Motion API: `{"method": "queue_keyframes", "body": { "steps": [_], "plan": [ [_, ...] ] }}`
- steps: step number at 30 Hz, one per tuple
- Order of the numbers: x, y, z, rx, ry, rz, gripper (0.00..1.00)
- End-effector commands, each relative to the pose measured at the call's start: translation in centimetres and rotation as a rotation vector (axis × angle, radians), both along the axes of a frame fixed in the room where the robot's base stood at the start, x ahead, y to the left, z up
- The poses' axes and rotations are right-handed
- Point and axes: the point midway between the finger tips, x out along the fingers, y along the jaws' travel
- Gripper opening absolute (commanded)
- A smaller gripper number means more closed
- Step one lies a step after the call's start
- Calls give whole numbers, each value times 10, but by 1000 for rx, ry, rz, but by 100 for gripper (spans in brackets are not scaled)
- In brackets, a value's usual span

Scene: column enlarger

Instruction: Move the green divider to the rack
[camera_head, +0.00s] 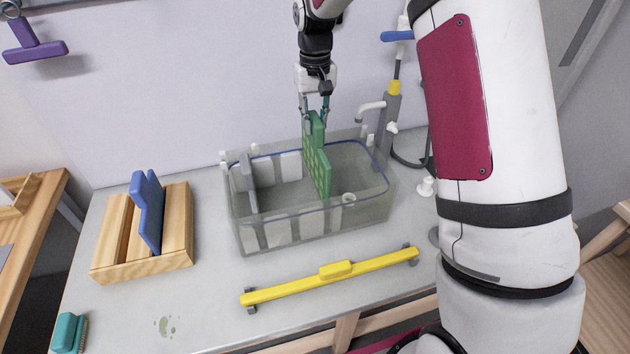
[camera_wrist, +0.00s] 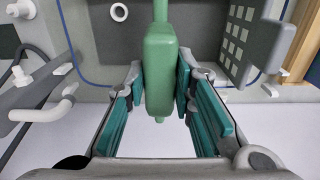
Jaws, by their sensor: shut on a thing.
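The green divider (camera_head: 317,162) is an upright panel with a pattern of holes and a tab on top. My gripper (camera_head: 315,112) is shut on this tab, and the lower part of the divider is inside the clear tank (camera_head: 377,192). In the wrist view the divider's tab (camera_wrist: 160,72) sits between the teal pads of my gripper (camera_wrist: 163,85). I cannot tell whether the divider touches the tank's floor. The wooden rack (camera_head: 178,205) stands to the left of the tank and holds a blue divider (camera_head: 149,213), upright and slightly tilted.
A grey divider (camera_head: 245,182) stands in the tank's left part. A yellow bar (camera_head: 370,265) lies in front of the tank. A tap (camera_head: 371,107) and hose stand behind it at right. A teal brush (camera_head: 68,333) lies at the front left. The table between rack and tank is clear.

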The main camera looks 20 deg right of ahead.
Motion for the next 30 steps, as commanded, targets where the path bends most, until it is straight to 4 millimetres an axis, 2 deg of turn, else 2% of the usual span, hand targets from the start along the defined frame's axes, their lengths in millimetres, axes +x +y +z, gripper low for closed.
{"method": "queue_keyframes", "body": {
  "steps": [30],
  "plan": [
    [1, 0, 47, 0, -4, 0, 0]
  ]
}}
